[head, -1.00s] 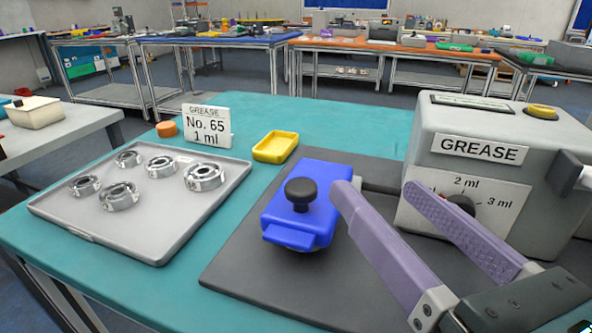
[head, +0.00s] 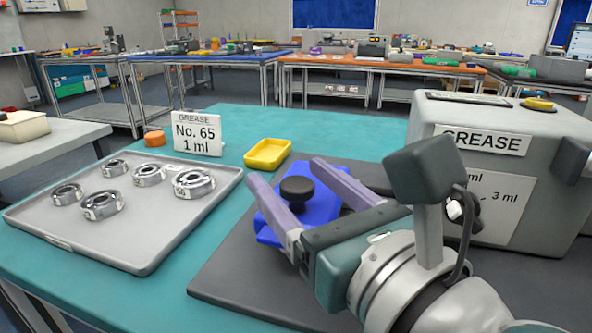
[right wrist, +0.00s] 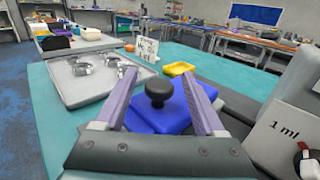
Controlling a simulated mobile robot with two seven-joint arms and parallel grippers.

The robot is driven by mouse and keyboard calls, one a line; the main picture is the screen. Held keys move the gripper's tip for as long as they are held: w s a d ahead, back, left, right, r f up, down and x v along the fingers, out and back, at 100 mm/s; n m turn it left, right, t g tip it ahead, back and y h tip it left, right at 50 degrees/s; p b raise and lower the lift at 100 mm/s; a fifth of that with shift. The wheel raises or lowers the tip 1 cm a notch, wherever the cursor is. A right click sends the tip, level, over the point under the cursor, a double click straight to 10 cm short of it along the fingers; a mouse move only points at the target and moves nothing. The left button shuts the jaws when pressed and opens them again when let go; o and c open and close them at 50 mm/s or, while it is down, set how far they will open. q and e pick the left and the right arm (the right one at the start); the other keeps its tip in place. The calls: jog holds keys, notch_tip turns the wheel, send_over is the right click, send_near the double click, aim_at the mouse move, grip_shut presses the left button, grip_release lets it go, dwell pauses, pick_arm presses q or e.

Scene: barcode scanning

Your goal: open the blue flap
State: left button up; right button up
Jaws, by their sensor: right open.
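The blue flap (head: 322,204) lies on a dark mat and carries a black knob (head: 297,190) on top. It looks shut. My right gripper (head: 288,172) is open, its two purple fingers on either side of the knob, with the knob between them in the head view. In the right wrist view the blue flap (right wrist: 150,118) and the black knob (right wrist: 159,90) show between the open fingers (right wrist: 167,82). I cannot tell whether a finger touches the knob. My wrist hides part of the flap's near right side. My left gripper is not in view.
A grey tray (head: 150,236) with several metal bearings lies at left. A yellow dish (head: 267,154), a grease sign (head: 197,133) and an orange cap (head: 154,138) stand behind. A grey grease machine (head: 500,140) stands close at right. The dark mat (head: 225,270) is bare at front left.

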grip_shut()
dwell(0.6)
dwell(0.8)
